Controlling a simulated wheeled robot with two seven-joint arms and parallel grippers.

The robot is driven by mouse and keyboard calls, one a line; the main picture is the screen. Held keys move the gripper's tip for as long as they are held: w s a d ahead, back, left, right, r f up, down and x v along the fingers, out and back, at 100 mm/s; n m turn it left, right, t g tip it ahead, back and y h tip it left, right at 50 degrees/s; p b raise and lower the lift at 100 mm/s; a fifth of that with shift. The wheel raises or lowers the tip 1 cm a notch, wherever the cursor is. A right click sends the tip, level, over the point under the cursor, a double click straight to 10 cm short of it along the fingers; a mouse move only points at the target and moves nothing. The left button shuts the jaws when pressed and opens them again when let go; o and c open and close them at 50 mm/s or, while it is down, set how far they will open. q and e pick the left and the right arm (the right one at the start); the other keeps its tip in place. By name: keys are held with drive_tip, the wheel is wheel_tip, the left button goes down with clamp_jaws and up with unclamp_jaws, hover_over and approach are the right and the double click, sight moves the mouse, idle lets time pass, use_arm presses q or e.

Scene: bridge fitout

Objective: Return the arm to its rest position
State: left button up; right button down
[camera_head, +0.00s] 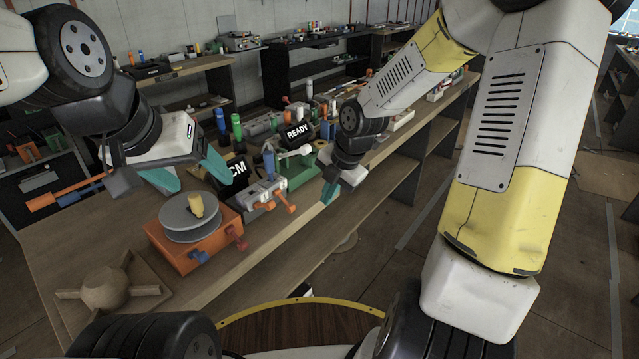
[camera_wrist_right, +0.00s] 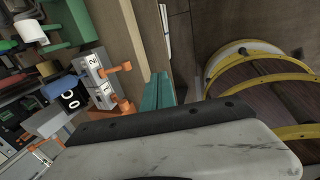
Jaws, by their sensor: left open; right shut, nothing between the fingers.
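My left gripper (camera_head: 188,172) is above the left part of the workbench, over the orange box (camera_head: 172,240). Its teal fingers are spread apart with nothing between them. My right arm (camera_head: 497,130) comes down from the top right and bends back to the bench. My right gripper (camera_head: 330,192) is shut and empty near the bench's front edge, to the right of a grey block with orange levers (camera_head: 262,193). Its teal fingers (camera_wrist_right: 158,92) also show together in the right wrist view, beside that block (camera_wrist_right: 98,80).
The orange box carries a grey disc (camera_head: 180,222) with a yellow knob. A wooden domed piece (camera_head: 105,288) lies at the bench's near left. A READY sign (camera_head: 297,131), a green stand (camera_head: 300,170) and several tools crowd the bench behind. The floor (camera_head: 375,270) right of the bench is clear.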

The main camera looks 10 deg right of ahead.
drive_tip(key=s+d+r+m+t, duration=0.1)
drive_tip(key=s+d+r+m, duration=0.1)
drive_tip(key=s+r+m, duration=0.7)
drive_tip(key=s+d+r+m+t, duration=0.2)
drive_tip(key=s+r+m, duration=0.8)
drive_tip(key=m, duration=0.7)
drive_tip(key=shift+d+r+h, duration=0.3)
drive_tip(key=shift+d+r, duration=0.2)
drive_tip(key=shift+r, duration=0.15)
